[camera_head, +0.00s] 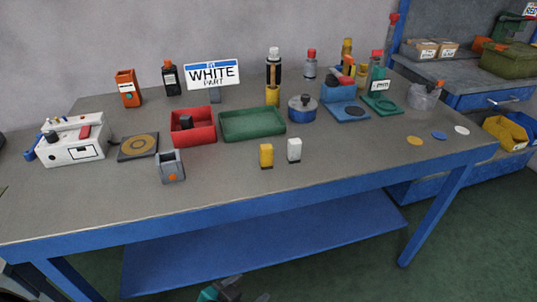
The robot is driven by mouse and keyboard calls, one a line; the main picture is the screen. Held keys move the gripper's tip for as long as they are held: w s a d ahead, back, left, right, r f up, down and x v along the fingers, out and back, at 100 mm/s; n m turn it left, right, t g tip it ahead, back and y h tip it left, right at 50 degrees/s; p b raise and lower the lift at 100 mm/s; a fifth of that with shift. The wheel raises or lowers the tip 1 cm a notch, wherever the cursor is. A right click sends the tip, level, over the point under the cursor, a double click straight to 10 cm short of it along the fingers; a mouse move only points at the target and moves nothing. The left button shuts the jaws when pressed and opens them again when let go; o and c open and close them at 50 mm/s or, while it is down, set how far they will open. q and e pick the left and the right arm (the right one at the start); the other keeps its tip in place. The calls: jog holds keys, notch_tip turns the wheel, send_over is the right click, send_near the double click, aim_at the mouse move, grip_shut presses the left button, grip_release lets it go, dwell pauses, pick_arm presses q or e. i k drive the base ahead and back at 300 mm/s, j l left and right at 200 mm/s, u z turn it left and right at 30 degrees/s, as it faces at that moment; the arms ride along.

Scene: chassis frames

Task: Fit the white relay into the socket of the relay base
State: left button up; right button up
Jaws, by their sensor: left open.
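The white relay (294,149) stands upright on the grey bench top near its front middle, with a dark lower edge. A similar yellow block (266,155) stands just left of it. A small grey holder with an open top and an orange spot (172,168) stands further left near the front edge; it looks like the relay base, but its socket is too small to make out. My left gripper (238,292) is at the bottom of the view, below and in front of the bench, open and far from the relay. My right gripper is not in view.
A red bin (194,138) with a dark part and a green tray (252,136) lie behind the relays. A white machine (72,153) stands at the left. The bench front (250,218) has clear room.

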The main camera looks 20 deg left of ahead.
aim_at(169, 166)
jog(key=j+u, duration=0.1)
jog(key=u, duration=0.35)
jog(key=j+u, duration=0.1)
jog(key=u, duration=0.35)
jog(key=j+u, duration=0.1)
jog(key=u, duration=0.35)
